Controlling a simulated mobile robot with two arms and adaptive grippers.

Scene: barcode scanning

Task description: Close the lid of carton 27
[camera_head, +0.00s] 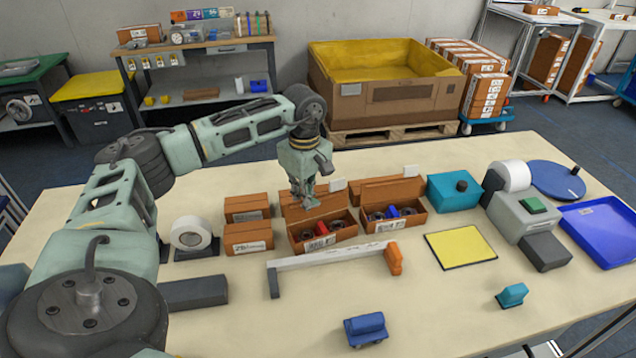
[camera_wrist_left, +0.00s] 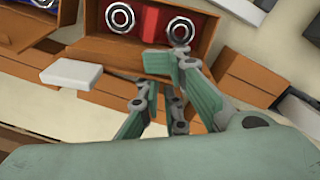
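Two open brown cartons stand side by side mid-table. The left carton (camera_head: 322,232) holds a red item and dark round parts. The right carton (camera_head: 393,211) holds round parts with blue and red items. Their lids are raised at the back, each with a white tag; the numbers are too small to read. My left gripper (camera_head: 307,197) is at the raised lid of the left carton, pointing down and partly covering it. In the left wrist view the fingers (camera_wrist_left: 165,78) are close to the lid edge; whether they grip it is unclear. My right gripper is not in view.
Closed cartons (camera_head: 248,238) and a white tape roll (camera_head: 191,234) stand to the left. A white bar (camera_head: 325,259) with an orange end lies in front. A teal box (camera_head: 454,192), yellow mat (camera_head: 460,248) and blue tray (camera_head: 603,232) are to the right.

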